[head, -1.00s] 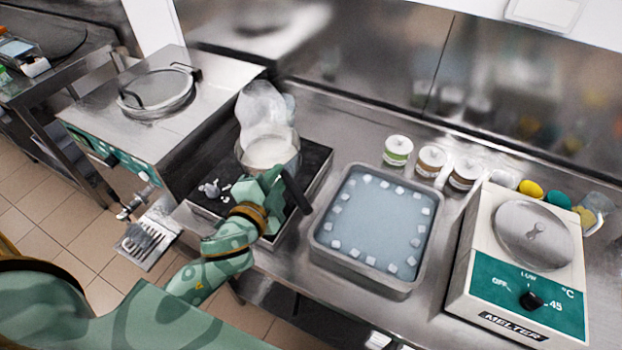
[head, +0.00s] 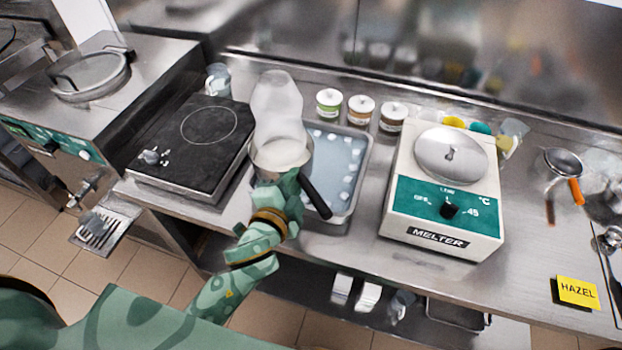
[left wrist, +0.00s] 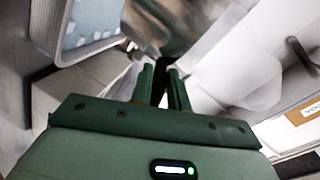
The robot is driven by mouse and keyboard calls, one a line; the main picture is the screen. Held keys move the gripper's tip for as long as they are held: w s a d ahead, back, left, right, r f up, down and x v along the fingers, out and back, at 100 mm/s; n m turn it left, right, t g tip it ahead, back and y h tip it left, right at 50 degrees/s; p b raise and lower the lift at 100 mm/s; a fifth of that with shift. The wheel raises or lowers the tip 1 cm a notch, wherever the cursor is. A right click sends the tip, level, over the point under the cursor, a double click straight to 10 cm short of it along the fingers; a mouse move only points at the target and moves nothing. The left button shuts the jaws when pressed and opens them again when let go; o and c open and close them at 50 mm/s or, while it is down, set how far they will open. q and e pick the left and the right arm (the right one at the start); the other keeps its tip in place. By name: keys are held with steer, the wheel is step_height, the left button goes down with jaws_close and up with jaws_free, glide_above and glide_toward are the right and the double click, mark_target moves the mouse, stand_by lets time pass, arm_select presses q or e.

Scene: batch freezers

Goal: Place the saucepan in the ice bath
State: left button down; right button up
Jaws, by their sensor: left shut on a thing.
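The saucepan (head: 281,153) holds pale liquid, with a pale steam plume above it. My left gripper (head: 291,183) is shut on its black handle (head: 316,196) and holds it up off the induction hob. The saucepan covers part of the left side of the ice bath (head: 364,165) in the head view; its exact height is unclear. The bath is a metal tray of bluish water with ice cubes around its edges. The left wrist view shows the saucepan's metal wall (left wrist: 168,25) beyond my fingers and the bath (left wrist: 66,40) at upper left. My right gripper is not in view.
The black induction hob (head: 178,158) is bare of pans, left of the saucepan. A glass beaker (head: 218,80) stands behind it. Several lidded jars (head: 361,108) stand behind the bath. The white melter (head: 443,205) stands close on the bath's right.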

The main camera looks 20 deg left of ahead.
mark_target(304, 170)
arm_select(q)
steer(key=w, duration=0.1)
steer(key=w+f, duration=0.1)
steer(key=w, duration=0.1)
steer(key=w+f, duration=0.1)
steer(key=w, duration=0.1)
steer(key=shift+w+a+f+b, duration=0.15)
steer(key=shift+w+a+b, duration=0.05)
steer(key=shift+a+b, duration=0.15)
steer(key=w+f+b, duration=0.1)
steer(key=w+f, duration=0.1)
steer(key=w+f+b, duration=0.2)
steer(key=f, duration=0.1)
steer(key=shift+w+a+f, duration=0.1)
steer(key=shift+w+f, duration=0.05)
steer(key=shift+f, duration=0.1)
steer(key=shift+w+f+b, duration=0.15)
steer(key=shift+f+b, duration=0.7)
steer(key=shift+f, duration=0.8)
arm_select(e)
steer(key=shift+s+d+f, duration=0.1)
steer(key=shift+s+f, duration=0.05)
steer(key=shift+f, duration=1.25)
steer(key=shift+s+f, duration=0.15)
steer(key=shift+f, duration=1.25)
